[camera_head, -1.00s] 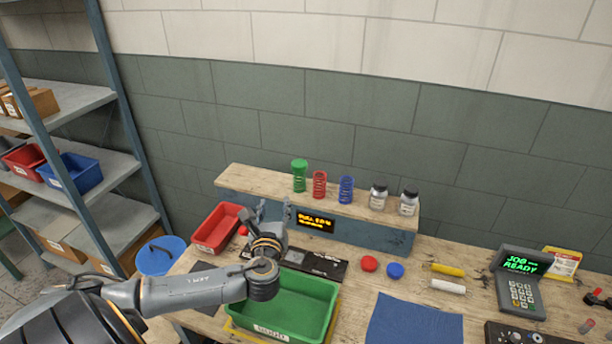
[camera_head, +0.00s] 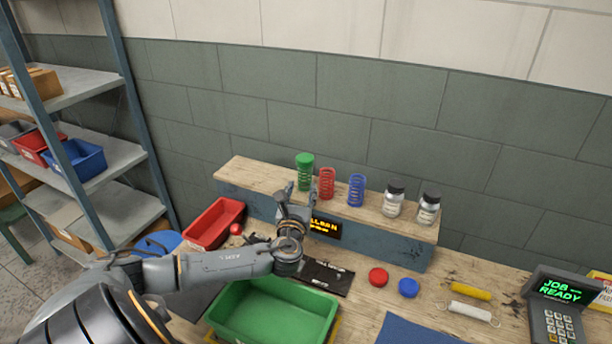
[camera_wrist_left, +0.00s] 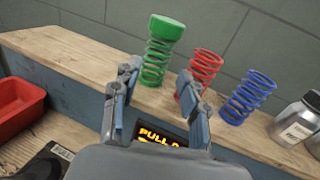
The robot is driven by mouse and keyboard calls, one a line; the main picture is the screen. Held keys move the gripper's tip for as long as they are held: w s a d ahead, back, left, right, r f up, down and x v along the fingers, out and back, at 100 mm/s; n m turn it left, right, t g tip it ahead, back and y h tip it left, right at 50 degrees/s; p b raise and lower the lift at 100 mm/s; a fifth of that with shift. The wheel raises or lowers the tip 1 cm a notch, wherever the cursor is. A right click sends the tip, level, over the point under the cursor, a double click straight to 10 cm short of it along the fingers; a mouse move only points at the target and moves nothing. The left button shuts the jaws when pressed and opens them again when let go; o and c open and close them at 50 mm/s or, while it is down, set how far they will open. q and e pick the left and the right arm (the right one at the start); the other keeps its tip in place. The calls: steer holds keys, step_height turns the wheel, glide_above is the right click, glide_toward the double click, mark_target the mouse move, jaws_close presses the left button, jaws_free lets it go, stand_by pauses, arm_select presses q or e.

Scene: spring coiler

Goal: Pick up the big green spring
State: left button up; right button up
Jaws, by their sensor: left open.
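The big green spring (camera_head: 305,173) stands upright on the raised wooden shelf, with a green cap on top. It also shows in the left wrist view (camera_wrist_left: 156,62), just beyond and between my open fingers. My left gripper (camera_head: 298,192) is open and empty, in front of the shelf and close to the green spring; in the left wrist view its fingertips (camera_wrist_left: 158,76) flank the lower part of the spring, and contact cannot be told. My right gripper is not in view.
A red spring (camera_head: 326,184) and a blue spring (camera_head: 356,190) stand to the right of the green one, then two jars (camera_head: 393,199). A red bin (camera_head: 213,226) and a green bin (camera_head: 275,312) sit below. A display (camera_head: 325,227) is on the shelf front.

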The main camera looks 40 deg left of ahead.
mark_target(304, 176)
arm_select(q)
steer(key=x, duration=0.4)
steer(key=shift+w+a+p, duration=0.25)
steer(key=shift+w+p, duration=0.05)
steer(key=shift+p, duration=0.1)
steer(key=shift+p+x, duration=0.55)
steer(key=shift+x, duration=1.65)
steer(key=shift+s, duration=0.1)
jaws_close()
